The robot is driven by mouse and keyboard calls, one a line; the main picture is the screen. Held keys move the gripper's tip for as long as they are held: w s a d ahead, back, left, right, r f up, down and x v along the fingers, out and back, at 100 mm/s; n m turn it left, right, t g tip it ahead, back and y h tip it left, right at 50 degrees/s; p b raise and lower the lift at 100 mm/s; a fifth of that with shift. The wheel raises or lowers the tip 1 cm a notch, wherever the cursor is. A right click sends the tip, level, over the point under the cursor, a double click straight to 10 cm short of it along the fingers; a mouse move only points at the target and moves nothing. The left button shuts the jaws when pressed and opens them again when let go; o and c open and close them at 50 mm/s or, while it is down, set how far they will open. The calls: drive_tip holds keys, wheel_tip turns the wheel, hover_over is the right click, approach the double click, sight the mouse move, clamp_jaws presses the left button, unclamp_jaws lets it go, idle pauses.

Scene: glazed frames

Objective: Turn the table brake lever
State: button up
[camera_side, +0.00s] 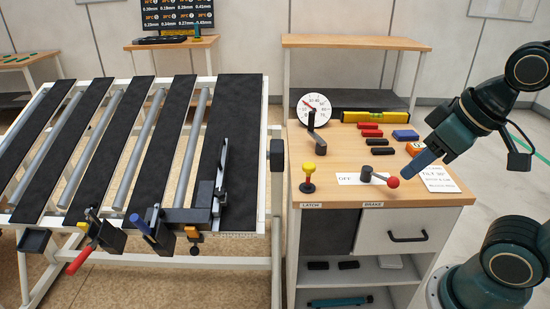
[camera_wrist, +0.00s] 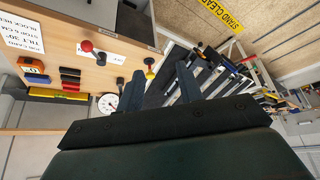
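The brake lever (camera_side: 380,176) sits on the wooden cabinet top above the BRAKE label. It has a dark grey hub and a short arm ending in a red ball, pointing right, away from the OFF card (camera_side: 348,179). In the wrist view the lever's red ball (camera_wrist: 86,46) is at upper left, outside the finger gap. My gripper (camera_side: 414,168) is above and to the right of the red ball in the side view, apart from it. In the wrist view my gripper (camera_wrist: 160,82) has its two fingers spread with nothing between them.
A yellow-and-red latch knob (camera_side: 308,177) stands left of the lever. A dial (camera_side: 318,110) with a dark crank, red and black blocks, and a yellow level (camera_side: 375,117) lie behind. The slatted tilting table (camera_side: 238,150) is at left.

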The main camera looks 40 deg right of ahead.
drive_tip(key=shift+w+r, duration=0.1)
drive_tip(key=shift+w, duration=0.05)
clamp_jaws()
drive_tip(key=w+d+m+g+y, duration=0.1)
drive_tip(key=w+d+m+g, duration=0.3)
drive_tip(key=w+d+m, duration=0.75)
drive_tip(key=d+f+m+g+y, duration=0.1)
drive_tip(key=d+f, duration=0.3)
drive_tip(key=d, duration=0.6)
drive_tip(key=d+f+m+g+y, duration=0.1)
drive_tip(key=d+f, duration=0.3)
drive_tip(key=d, duration=0.6)
drive_tip(key=shift+w+d+f+m, duration=0.3)
drive_tip(key=shift+d+f+m, duration=0.05)
drive_tip(key=shift+m, duration=0.5)
